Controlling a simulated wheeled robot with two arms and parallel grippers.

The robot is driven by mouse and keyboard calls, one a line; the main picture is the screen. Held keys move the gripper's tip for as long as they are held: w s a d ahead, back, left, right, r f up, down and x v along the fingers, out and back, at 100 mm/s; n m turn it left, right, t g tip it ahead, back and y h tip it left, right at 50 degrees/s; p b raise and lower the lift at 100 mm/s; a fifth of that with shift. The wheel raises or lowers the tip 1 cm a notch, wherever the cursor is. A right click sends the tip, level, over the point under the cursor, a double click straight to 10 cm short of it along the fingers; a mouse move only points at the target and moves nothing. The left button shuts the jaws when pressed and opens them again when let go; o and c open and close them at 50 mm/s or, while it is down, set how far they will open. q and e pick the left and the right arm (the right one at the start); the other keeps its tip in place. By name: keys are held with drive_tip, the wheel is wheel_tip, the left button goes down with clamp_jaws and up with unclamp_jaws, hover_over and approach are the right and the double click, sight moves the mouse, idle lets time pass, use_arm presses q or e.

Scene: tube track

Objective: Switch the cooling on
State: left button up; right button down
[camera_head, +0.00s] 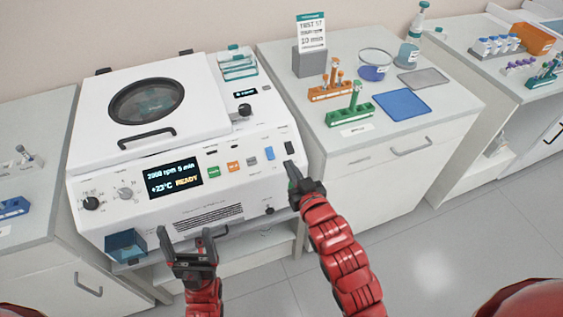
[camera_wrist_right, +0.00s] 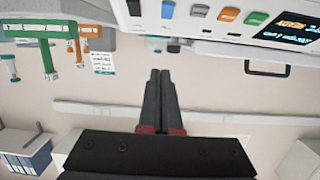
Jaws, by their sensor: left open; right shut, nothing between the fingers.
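The white centrifuge (camera_head: 230,160) stands at left with its lid shut. Its display (camera_head: 174,179) reads 2000 rpm 5 min, +23°C READY. Right of it are green (camera_head: 214,172), orange (camera_head: 233,167) and grey (camera_head: 251,161) controls, then a blue switch (camera_head: 269,153) and a black switch (camera_head: 289,147). The blue switch (camera_wrist_right: 167,9) and black switch (camera_wrist_right: 133,7) also show in the right wrist view. Their labels are too small to read. My right gripper (camera_head: 289,166) is shut and empty, just below the black switch; contact is unclear. My left gripper (camera_head: 187,236) is open and empty before the lower front.
Two knobs (camera_head: 91,203) (camera_head: 126,193) sit left of the display. A blue bin (camera_head: 126,246) is at the lower left front. The right counter (camera_head: 437,103) holds orange and green tube racks, a blue mat (camera_head: 403,104) and a sign (camera_head: 312,32).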

drive_tip(key=shift+s+a+f+g, duration=0.1)
drive_tip(key=shift+s+f+g, duration=0.25)
drive_tip(key=shift+f, duration=0.2)
drive_tip(key=shift+s+a+f+g, duration=0.1)
drive_tip(key=shift+s+f+g, duration=0.15)
drive_tip(key=shift+f+g, duration=0.25)
drive_tip(key=b, duration=0.2)
approach(271, 154)
wheel_tip(271, 154, up, 2)
drive_tip(key=w+a, duration=0.1)
drive_tip(key=w, duration=0.2)
drive_tip(key=shift+w+a+f+p, duration=0.15)
drive_tip(key=shift+w+f, duration=0.2)
drive_tip(key=shift+f, duration=0.3)
drive_tip(key=shift+w+a+f+p, duration=0.15)
drive_tip(key=shift+w+f, duration=0.25)
drive_tip(key=shift+f, duration=0.25)
drive_tip(key=shift+w+a+f+p, duration=0.15)
drive_tip(key=shift+w+f, duration=0.2)
drive_tip(key=shift+f, duration=0.25)
drive_tip(key=shift+d, duration=0.1)
